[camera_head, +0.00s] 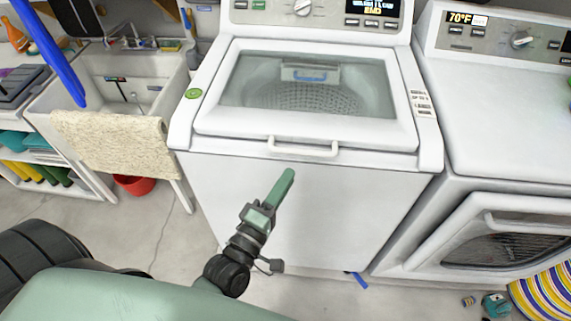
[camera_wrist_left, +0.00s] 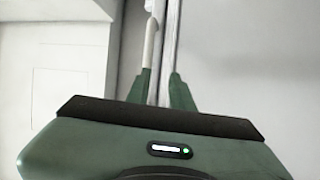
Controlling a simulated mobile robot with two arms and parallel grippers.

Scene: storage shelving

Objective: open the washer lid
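The white top-load washer (camera_head: 300,205) stands in the middle of the head view. Its lid (camera_head: 300,127), with a large glass window, is down. A white bar handle (camera_head: 303,150) sits at the lid's front edge. My left gripper (camera_head: 288,175) is in front of the washer, a little below the handle in the picture, and seen nearly edge-on. In the left wrist view its two green fingers (camera_wrist_left: 161,82) are apart, with a narrow gap. A pale bar, possibly the handle (camera_wrist_left: 150,42), shows just beyond the left finger; I cannot tell whether they touch. My right gripper is not in view.
A second white machine (camera_head: 500,110) with a front door stands close on the right. A utility sink (camera_head: 120,80) with a beige towel (camera_head: 115,150) is on the left. A red bucket (camera_head: 135,185) is under the sink. The floor in front of the washer is mostly clear.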

